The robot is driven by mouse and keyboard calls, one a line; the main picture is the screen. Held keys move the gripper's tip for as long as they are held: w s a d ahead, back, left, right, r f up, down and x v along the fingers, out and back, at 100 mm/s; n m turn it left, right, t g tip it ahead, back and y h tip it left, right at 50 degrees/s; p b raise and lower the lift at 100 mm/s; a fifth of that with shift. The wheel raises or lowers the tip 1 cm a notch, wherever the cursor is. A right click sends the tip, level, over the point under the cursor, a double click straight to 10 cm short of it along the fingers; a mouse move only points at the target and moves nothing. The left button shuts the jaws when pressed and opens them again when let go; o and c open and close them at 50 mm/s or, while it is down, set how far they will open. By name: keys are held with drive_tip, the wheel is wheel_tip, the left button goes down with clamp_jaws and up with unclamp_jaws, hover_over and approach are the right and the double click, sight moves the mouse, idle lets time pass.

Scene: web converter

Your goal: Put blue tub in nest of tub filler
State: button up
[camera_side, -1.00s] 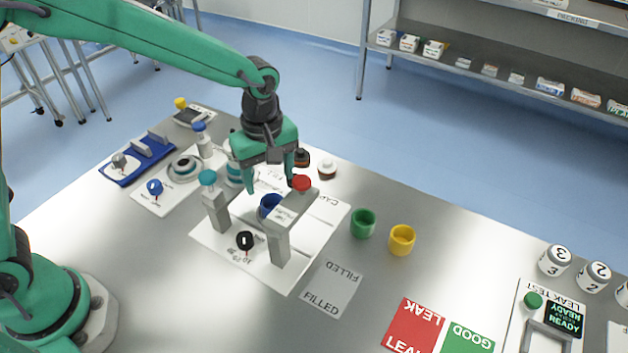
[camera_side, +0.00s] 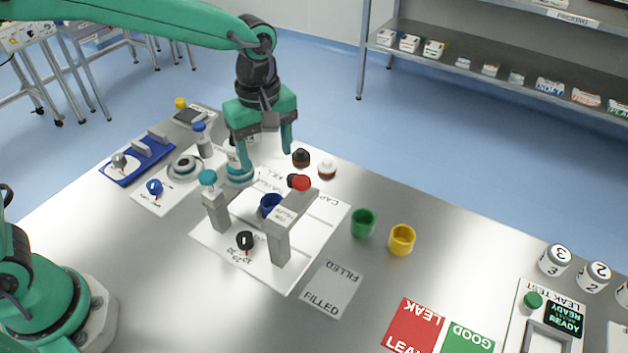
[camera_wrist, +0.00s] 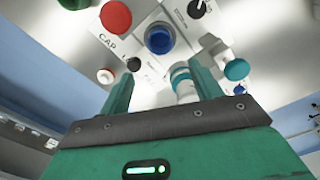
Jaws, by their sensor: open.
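The blue tub (camera_side: 268,205) sits in the tub filler (camera_side: 279,238), between its two grey posts and partly hidden by the right post and its arm. In the wrist view the blue tub (camera_wrist: 159,38) stands upright and shows its open top. My gripper (camera_side: 264,162) is open and empty, raised above and behind the filler, apart from the tub. In the wrist view my gripper's two fingers (camera_wrist: 163,85) are spread wide, with the tub beyond them.
A green tub (camera_side: 363,223) and a yellow tub (camera_side: 402,240) stand to the right of the filler. A white bottle with teal bands (camera_side: 239,172) stands close to my left finger. A FILLED card (camera_side: 332,288) lies in front.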

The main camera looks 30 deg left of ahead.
drive_tip(key=s+a+r+m+t, duration=0.2)
drive_tip(key=s+a+r+m, duration=0.2)
drive_tip(key=s+a+m, duration=0.2)
drive_tip(key=s+a+r+m+t, duration=0.3)
drive_tip(key=s+a+m, duration=0.3)
drive_tip(key=s+a, duration=0.4)
drive_tip(key=shift+s+r+m+t, duration=0.3)
drive_tip(key=shift+s+r, duration=0.25)
drive_tip(key=shift+s, duration=0.25)
